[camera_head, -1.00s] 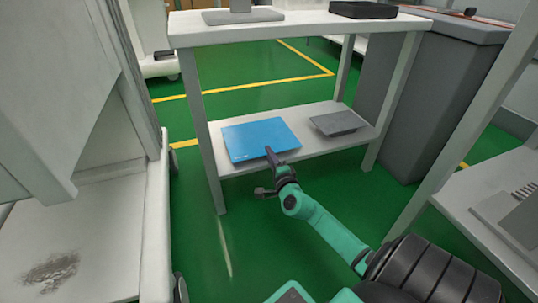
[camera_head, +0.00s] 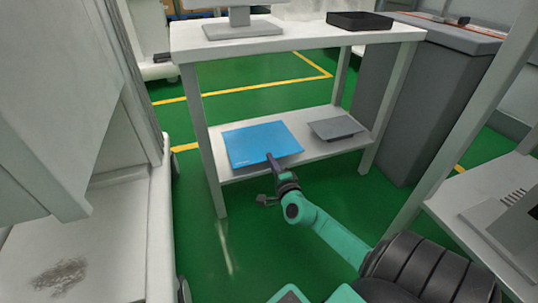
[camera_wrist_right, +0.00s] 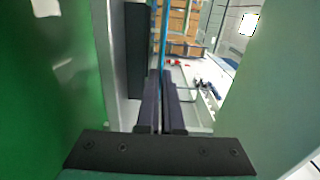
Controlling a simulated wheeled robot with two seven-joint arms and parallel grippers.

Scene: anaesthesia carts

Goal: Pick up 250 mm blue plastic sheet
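The blue plastic sheet (camera_head: 262,143) lies flat on the lower shelf of a white cart, with its front edge at the shelf's front edge. Small white print shows near its front left corner. My right gripper (camera_head: 270,160) is at the sheet's front edge, with one finger over the top. In the right wrist view its fingers (camera_wrist_right: 161,78) are close together, and the sheet (camera_wrist_right: 163,35) shows edge-on as a thin blue strip between their tips. It looks shut on the sheet; the lower finger is hidden in the head view. My left gripper is not in view.
A grey sheet (camera_head: 336,128) lies right of the blue one on the same shelf (camera_head: 305,152). The white top shelf (camera_head: 300,38) is above, with a monitor stand (camera_head: 242,28) and a black tray (camera_head: 360,20). Cart legs flank the shelf. A grey bin (camera_head: 420,100) stands right.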

